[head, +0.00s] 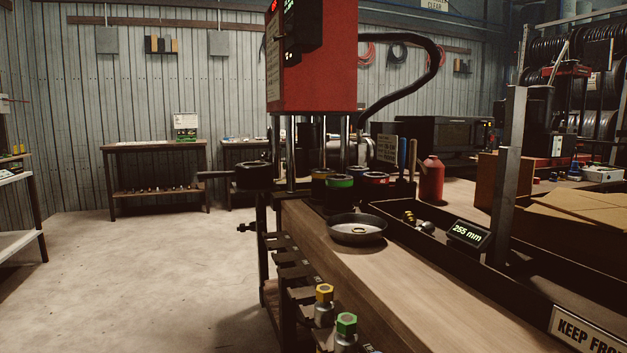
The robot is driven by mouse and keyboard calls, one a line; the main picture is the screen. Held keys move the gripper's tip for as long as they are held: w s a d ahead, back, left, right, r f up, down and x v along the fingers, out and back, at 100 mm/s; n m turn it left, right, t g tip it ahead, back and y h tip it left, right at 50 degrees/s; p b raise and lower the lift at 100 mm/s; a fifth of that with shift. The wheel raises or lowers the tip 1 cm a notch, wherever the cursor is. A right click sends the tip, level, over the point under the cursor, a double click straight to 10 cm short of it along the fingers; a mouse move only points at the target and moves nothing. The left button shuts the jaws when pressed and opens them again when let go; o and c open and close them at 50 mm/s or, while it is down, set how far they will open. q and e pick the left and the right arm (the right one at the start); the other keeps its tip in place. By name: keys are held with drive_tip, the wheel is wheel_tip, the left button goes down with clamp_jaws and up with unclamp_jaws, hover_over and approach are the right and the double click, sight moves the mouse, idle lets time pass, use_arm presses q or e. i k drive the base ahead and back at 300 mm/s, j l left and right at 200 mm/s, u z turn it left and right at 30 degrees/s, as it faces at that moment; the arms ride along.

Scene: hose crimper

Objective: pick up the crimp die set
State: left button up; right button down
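Several dark round pieces with coloured bands stand together on the wooden bench beside the red press; they look like crimp die sets. One has a green band (341,187), one a yellow band (321,178) and one a red band (375,180). The green one stands in front and partly hides the others. I cannot tell which one the task means. The red press (311,65) rises on metal columns just behind and left of them. Neither of my grippers shows in the head view.
A dark round dish (357,230) sits on the bench (405,290) in front of the banded pieces. A red bottle (431,180) stands to their right. A long black tray with a "255 mm" display (468,235) runs along the right. Open floor (130,275) lies left.

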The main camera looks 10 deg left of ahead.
sight(357, 171)
drive_tip(key=j+z, duration=0.45)
drive_tip(key=j, duration=0.35)
drive_tip(key=j+z, duration=0.45)
drive_tip(key=j, duration=0.35)
drive_tip(key=i+j+z, duration=0.15)
drive_tip(key=j+z, duration=0.2)
drive_tip(key=j, duration=0.25)
drive_tip(key=j+z, duration=0.3)
drive_tip(key=j, duration=0.35)
drive_tip(key=j+z, duration=0.35)
drive_tip(key=j, duration=0.3)
drive_tip(key=j+z, duration=0.3)
drive_tip(key=j, duration=0.4)
drive_tip(key=k+j+z, duration=0.15)
drive_tip(key=j+z, duration=0.2)
drive_tip(key=j, duration=0.25)
drive_tip(key=k+j+z, duration=0.35)
drive_tip(key=j, duration=0.15)
drive_tip(key=k+j+z, duration=0.4)
drive_tip(key=j+z, duration=0.15)
drive_tip(key=j, duration=0.15)
drive_tip(key=k+j+z, duration=0.1)
drive_tip(key=j+z, duration=0.15)
drive_tip(key=k+j+z, duration=0.2)
drive_tip(key=j, duration=0.25)
